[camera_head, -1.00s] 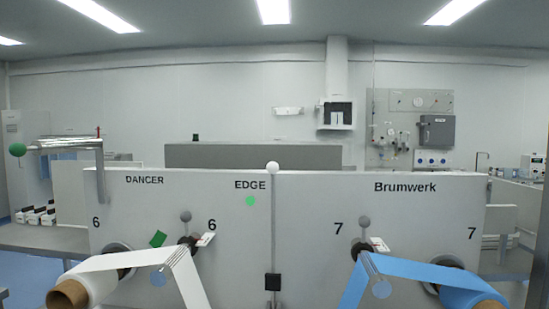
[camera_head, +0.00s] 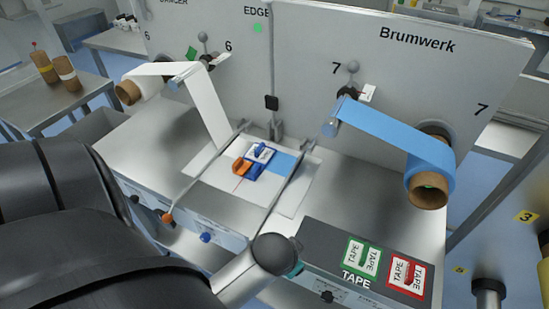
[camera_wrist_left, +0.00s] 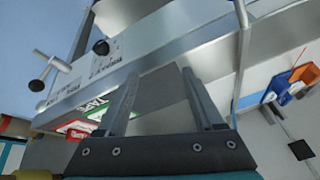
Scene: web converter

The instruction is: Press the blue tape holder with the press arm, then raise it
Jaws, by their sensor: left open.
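The blue tape holder (camera_head: 254,167) sits on the splice table in the head view, beside an orange one (camera_head: 240,166). Both also show at the right of the wrist view, where I see the blue one (camera_wrist_left: 281,87). A thin bar with an orange knob (camera_head: 168,216) runs along the left of the splice table; another thin bar (camera_head: 290,182) runs along its right. I cannot tell which is the press arm. My left gripper (camera_wrist_left: 157,80) is open and empty in the wrist view, apart from the holders. Its fingers are hidden in the head view. My right gripper is out of view.
White web (camera_head: 209,110) and blue web (camera_head: 390,134) come off rolls at either side. A dark panel (camera_head: 325,240) with green and red TAPE pads lies front right. My black arm covers the lower left. A side table (camera_head: 55,95) holds brown cores.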

